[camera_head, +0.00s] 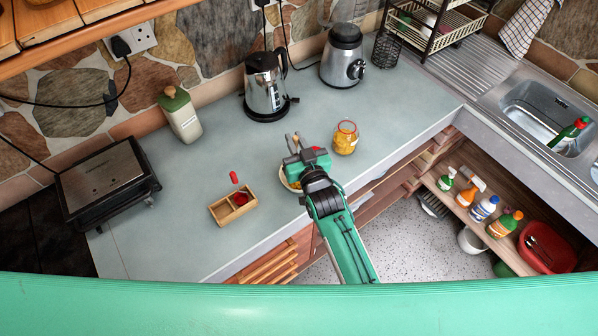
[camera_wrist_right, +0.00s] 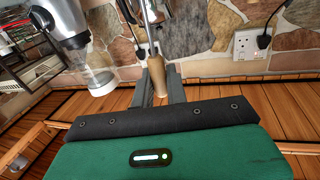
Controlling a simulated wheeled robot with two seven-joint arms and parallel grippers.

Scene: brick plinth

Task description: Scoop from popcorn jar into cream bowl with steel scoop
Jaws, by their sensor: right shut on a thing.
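The popcorn jar (camera_head: 345,138) is a clear round jar with yellow popcorn, standing on the grey counter just right of my right gripper (camera_head: 293,145). The cream bowl (camera_head: 284,181) is under that gripper, and only part of its rim shows. In the wrist view, my right gripper (camera_wrist_right: 160,82) is shut on the wooden handle of the steel scoop (camera_wrist_right: 156,70). The scoop's metal shaft runs up out of the frame, so its head and any contents are hidden there. My left gripper is not in view.
A wooden box (camera_head: 222,213) with red pieces sits left of the bowl, and a red piece (camera_head: 233,177) lies beside it. A kettle (camera_head: 266,86) and a blender (camera_head: 343,56) stand behind. The counter's front edge is close to the bowl.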

